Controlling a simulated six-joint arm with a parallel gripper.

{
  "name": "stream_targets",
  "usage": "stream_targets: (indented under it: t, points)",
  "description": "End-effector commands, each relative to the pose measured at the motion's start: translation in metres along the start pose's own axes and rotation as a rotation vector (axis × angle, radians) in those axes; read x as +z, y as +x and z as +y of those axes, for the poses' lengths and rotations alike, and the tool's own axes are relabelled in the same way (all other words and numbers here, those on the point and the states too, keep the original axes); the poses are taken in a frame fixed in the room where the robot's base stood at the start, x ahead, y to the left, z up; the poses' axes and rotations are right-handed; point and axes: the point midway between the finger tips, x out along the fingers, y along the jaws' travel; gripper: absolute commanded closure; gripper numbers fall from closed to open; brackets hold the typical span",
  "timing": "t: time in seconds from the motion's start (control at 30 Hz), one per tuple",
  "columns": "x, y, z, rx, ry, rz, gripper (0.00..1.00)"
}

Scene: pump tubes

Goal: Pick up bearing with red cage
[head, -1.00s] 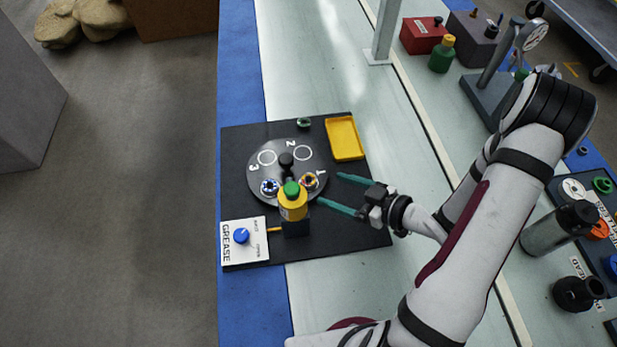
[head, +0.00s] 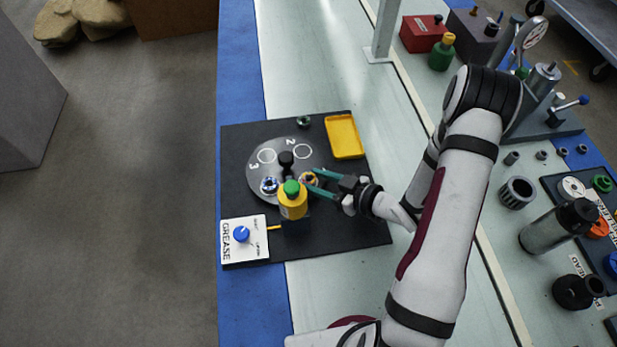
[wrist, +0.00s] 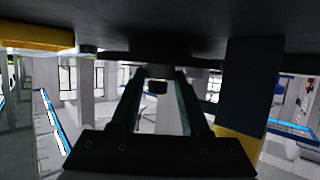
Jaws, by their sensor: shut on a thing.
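The bearing with an orange-red cage (head: 306,180) is on the right side of the round grey turntable (head: 258,165), by the number 1 spot. My gripper (head: 313,181) reaches in from the right, with its teal fingers shut on this bearing. In the wrist view the fingers (wrist: 158,88) close on a small dark piece, probably the bearing's edge; its cage colour does not show there. The bearing looks to be still at turntable height. A second bearing, with a blue cage (head: 269,186), sits at the turntable's left front.
A dark post (head: 286,160) rises from the turntable's middle. A yellow tray (head: 344,137) lies at the back right.

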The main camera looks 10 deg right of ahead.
Motion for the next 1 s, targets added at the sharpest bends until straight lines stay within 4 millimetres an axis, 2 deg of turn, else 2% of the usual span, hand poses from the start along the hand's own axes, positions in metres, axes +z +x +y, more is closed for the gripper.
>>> stream_targets:
  t: [0.03, 0.07, 0.43, 0.67, 1.0]
  points:
    - [0.000, 0.000, 0.000, 0.000, 0.000, 0.000, 0.95]
    - [0.000, 0.000, 0.000, 0.000, 0.000, 0.000, 1.00]
    - [-0.005, -0.002, 0.000, 0.000, -0.001, 0.001, 1.00]
    - [-0.041, -0.018, 0.001, 0.002, -0.006, 0.001, 1.00]
    - [-0.052, -0.110, 0.025, 0.007, -0.003, 0.000, 1.00]
